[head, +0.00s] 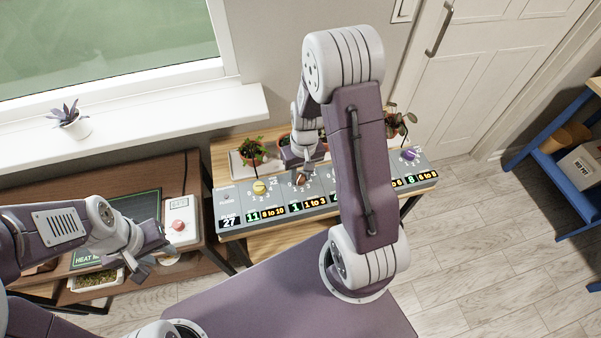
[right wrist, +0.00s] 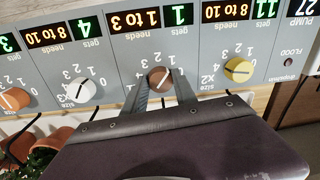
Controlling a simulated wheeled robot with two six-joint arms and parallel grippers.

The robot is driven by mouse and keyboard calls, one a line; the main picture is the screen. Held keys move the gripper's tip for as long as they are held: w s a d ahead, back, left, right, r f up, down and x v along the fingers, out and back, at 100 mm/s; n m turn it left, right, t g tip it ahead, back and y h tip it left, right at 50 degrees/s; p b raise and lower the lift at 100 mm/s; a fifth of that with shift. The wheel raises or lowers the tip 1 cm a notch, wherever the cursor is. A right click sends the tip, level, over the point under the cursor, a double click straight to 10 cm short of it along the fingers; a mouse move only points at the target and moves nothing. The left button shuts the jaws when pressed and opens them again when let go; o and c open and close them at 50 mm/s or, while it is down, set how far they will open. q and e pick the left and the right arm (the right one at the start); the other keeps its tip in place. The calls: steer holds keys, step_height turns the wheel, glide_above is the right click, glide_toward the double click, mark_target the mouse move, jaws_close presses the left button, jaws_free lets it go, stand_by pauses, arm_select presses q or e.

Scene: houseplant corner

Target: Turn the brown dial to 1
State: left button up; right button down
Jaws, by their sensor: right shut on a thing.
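The brown dial (right wrist: 158,77) sits on the grey control panel (head: 330,195), with white numbers around it. In the head view the brown dial (head: 300,180) shows just below my right gripper (head: 303,172). In the right wrist view, which looks upside down, my right gripper (right wrist: 163,88) has one finger on each side of the dial and is shut on it. The dial's exact pointer setting is hard to read. My left gripper (head: 146,262) hangs over the left bench, away from the panel; its jaw opening is unclear.
A yellow dial (right wrist: 238,69) and a white dial (right wrist: 82,91) flank the brown one. An orange dial (right wrist: 14,99) and a purple dial (head: 409,155) sit farther along. Potted plants (head: 250,150) stand behind the panel. A red button (head: 179,226) is on the left bench.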

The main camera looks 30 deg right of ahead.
mark_target(302, 177)
steer(key=shift+w, duration=0.1)
stand_by(0.3)
steer(key=c, duration=1)
jaws_free()
steer(key=shift+r, duration=0.1)
step_height(302, 177, up, 9)
steer(key=p, duration=0.1)
steer(key=shift+d, duration=0.3)
